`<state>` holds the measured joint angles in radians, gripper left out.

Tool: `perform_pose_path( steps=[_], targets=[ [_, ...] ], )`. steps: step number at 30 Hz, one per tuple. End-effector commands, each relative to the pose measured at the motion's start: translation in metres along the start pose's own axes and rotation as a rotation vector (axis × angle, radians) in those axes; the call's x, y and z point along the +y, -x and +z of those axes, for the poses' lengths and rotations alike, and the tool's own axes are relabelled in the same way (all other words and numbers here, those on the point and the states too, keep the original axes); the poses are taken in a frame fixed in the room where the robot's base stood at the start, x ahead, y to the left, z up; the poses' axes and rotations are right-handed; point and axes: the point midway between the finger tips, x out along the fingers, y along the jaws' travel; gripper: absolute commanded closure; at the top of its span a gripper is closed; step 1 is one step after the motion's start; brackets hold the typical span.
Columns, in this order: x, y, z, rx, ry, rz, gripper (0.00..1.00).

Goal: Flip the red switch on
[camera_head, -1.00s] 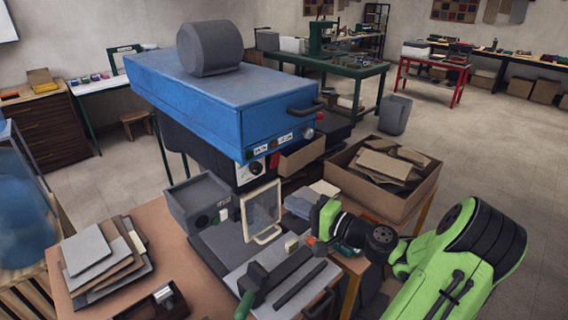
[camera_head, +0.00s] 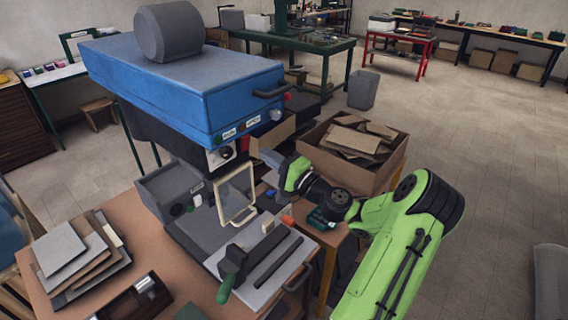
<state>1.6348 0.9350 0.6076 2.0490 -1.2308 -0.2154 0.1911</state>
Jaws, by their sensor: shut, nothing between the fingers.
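A blue machine head (camera_head: 190,85) stands above the bench, with a row of small labelled controls along its front lower edge. A small red part (camera_head: 287,97) shows at its right side, near the black handle. I cannot tell for sure which part is the red switch. My gripper (camera_head: 289,174), on the green arm, is right of and below the blue head, in front of the cardboard box. It is shut and empty, apart from the controls. Its fingertips are small and hard to make out.
A clear guard panel (camera_head: 236,196) and a grey vise (camera_head: 245,252) with a green handle sit on the machine's base. A cardboard box (camera_head: 392,158) of scraps stands behind my gripper. Stacked sheets (camera_head: 75,247) lie at left. Floor at right is mostly open.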

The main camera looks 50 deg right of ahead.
Motion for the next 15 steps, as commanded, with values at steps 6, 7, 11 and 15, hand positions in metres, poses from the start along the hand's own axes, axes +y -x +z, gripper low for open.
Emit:
perform_pose_path(
  steps=[6, 7, 11, 15],
  targets=[
    [-0.003, -0.041, 0.0, -0.001, 0.0, -0.002, 1.0],
    [-0.002, -0.045, 0.0, -0.001, 0.0, -0.001, 1.0],
    [-0.001, -0.053, 0.0, 0.001, -0.001, -0.002, 1.0],
    [0.0, -0.053, 0.0, 0.002, 0.0, 0.0, 1.0]
  ],
)
